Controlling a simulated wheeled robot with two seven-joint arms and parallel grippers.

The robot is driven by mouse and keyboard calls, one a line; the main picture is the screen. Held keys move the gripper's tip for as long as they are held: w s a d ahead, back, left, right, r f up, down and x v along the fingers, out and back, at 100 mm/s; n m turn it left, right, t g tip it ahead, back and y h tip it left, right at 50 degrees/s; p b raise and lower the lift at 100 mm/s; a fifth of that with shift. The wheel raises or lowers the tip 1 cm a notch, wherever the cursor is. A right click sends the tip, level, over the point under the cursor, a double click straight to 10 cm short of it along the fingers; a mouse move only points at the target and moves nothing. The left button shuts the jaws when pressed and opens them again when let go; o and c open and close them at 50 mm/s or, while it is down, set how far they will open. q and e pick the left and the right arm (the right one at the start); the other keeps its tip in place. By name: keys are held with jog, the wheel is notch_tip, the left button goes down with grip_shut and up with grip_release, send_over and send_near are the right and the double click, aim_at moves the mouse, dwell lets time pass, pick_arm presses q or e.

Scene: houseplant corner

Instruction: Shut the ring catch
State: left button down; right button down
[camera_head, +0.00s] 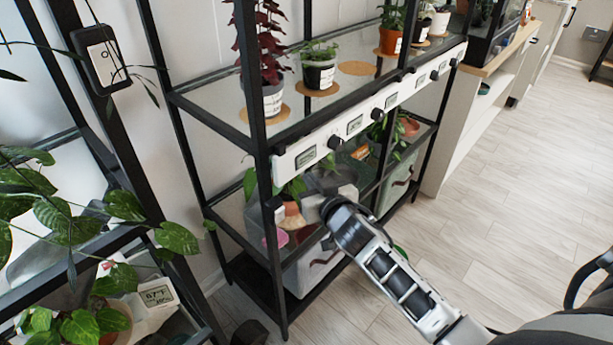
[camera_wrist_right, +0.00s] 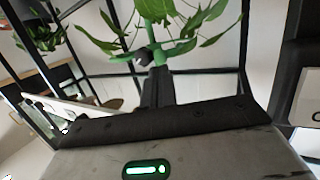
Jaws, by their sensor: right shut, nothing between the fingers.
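In the right wrist view, a green ring (camera_wrist_right: 177,50) runs around the stems of a leafy plant (camera_wrist_right: 205,20). A small dark and grey piece, which looks like the ring catch (camera_wrist_right: 142,56), sits at its near side. I cannot tell whether the catch is closed. My right gripper (camera_wrist_right: 157,72) is shut and empty, its fingertips just below the ring and close to the catch; contact is unclear. In the head view my right gripper (camera_head: 312,184) reaches into the black rack beside a plant in a terracotta pot (camera_head: 292,217). My left gripper is out of view.
The rack's glass shelf (camera_head: 225,112) with potted plants is above my gripper. A white strip with knobs and displays (camera_head: 330,138) runs along its front edge. A black rack post (camera_head: 266,200) stands left of my gripper. Open wooden floor (camera_head: 500,190) is at right.

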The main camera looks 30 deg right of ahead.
jog(key=shift+w+d+f, duration=0.1)
jog(key=shift+w+f, duration=0.05)
jog(key=shift+w, duration=0.65)
jog(key=shift+w+f, duration=0.15)
jog(key=shift+w, duration=0.6)
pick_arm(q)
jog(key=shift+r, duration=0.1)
